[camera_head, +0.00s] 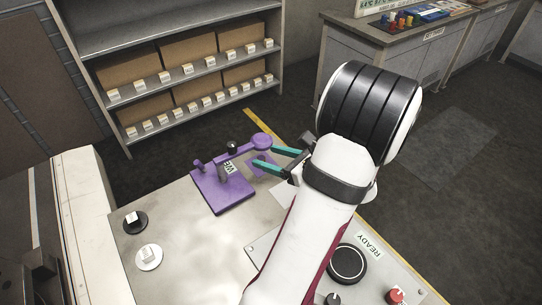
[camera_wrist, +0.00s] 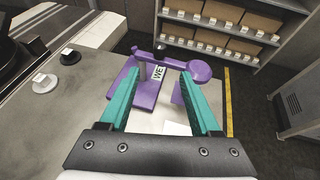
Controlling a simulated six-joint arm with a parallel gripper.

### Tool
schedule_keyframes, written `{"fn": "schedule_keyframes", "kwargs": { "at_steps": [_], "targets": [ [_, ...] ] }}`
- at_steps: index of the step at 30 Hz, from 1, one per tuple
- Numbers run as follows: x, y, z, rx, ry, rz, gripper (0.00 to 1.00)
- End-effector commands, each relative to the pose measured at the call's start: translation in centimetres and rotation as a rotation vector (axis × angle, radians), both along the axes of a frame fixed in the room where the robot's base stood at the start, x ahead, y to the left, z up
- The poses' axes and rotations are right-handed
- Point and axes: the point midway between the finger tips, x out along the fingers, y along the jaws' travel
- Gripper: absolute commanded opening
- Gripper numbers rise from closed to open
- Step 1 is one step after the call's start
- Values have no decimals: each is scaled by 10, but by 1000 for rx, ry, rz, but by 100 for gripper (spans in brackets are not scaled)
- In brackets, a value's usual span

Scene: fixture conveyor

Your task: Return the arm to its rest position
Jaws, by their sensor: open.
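My gripper (camera_head: 272,158) has teal fingers and is open. In the head view its fingers point left, close to the purple fixture (camera_head: 222,191). In the wrist view the two fingers (camera_wrist: 153,95) stand wide apart with nothing held between them. The purple fixture (camera_wrist: 148,87) shows beyond and between them, with a flat base, an arm with a round end, a black knob and a white label. I cannot tell whether a finger touches it. My white arm reaches in from the bottom of the head view and hides part of the table.
The grey metal table (camera_head: 190,262) carries a black round piece (camera_head: 134,221), a white round piece (camera_head: 149,257), a black ring by a READY label (camera_head: 347,263) and a red button (camera_head: 396,294). A shelf with boxes (camera_head: 188,50) stands behind. A workbench (camera_head: 405,55) stands at the back right.

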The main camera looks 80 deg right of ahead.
Motion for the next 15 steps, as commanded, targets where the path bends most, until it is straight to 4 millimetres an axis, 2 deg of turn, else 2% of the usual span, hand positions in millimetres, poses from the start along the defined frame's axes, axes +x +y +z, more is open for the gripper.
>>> {"fn": "schedule_keyframes", "kwargs": {
  "at_steps": [8,10,11,13,14,15],
  "targets": [
    [1,0,0,-1,0,4,64],
    [15,5,3,-10,13,53,64],
    [28,11,6,-18,26,102,64],
    [74,37,16,-56,72,290,64],
    [98,55,21,-80,100,398,64],
    [129,85,28,-119,140,559,64]
  ]
}}
